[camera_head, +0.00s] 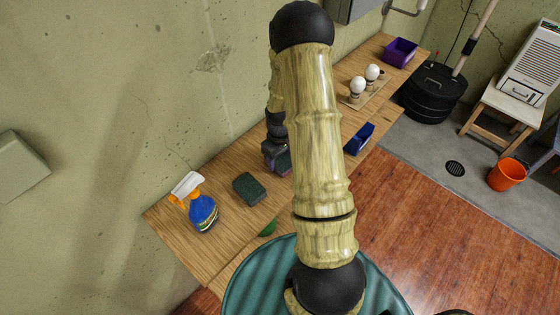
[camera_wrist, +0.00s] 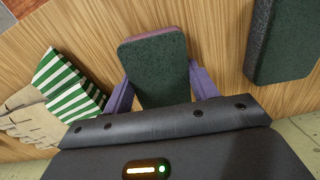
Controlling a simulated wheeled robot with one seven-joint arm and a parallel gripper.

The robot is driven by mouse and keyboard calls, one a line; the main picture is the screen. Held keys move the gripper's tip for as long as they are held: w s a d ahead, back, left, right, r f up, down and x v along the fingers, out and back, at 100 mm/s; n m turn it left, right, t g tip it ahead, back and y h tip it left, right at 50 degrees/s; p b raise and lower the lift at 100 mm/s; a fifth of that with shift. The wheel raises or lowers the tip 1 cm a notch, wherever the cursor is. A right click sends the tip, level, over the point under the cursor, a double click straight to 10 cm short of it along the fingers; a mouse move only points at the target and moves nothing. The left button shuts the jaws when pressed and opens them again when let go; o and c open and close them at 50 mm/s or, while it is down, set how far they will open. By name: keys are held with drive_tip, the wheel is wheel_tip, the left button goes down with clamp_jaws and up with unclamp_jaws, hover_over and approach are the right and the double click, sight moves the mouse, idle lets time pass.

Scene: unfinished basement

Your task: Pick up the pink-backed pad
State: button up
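A pad with a dark green face and a pinkish-mauve edge (camera_wrist: 158,66) lies between the two purple fingers of my gripper (camera_wrist: 160,72) in the wrist view. One finger is at each side of it, with no clear gap. I cannot tell whether they press on it or whether it is off the table. In the head view my gripper (camera_head: 272,153) is low over the table, and part of the pad (camera_head: 284,163) shows beside it. A second dark green pad (camera_head: 249,189) lies apart on the table, and shows at the right in the wrist view (camera_wrist: 284,40).
A blue spray bottle (camera_head: 203,213) stands near the table's (camera_head: 180,220) left end. A blue bin (camera_head: 360,138), light bulbs on a board (camera_head: 358,86) and a purple bin (camera_head: 400,53) are farther along. A green-and-white striped thing (camera_wrist: 70,88) shows in the wrist view. The wall runs behind.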

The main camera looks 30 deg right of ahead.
sight(280, 159)
drive_tip(key=c, duration=0.3)
drive_tip(key=shift+r, duration=0.15)
wheel_tip(280, 159, up, 10)
drive_tip(key=b, duration=0.1)
idle(0.3)
drive_tip(key=shift+o, duration=0.3)
drive_tip(key=shift+f, duration=0.25)
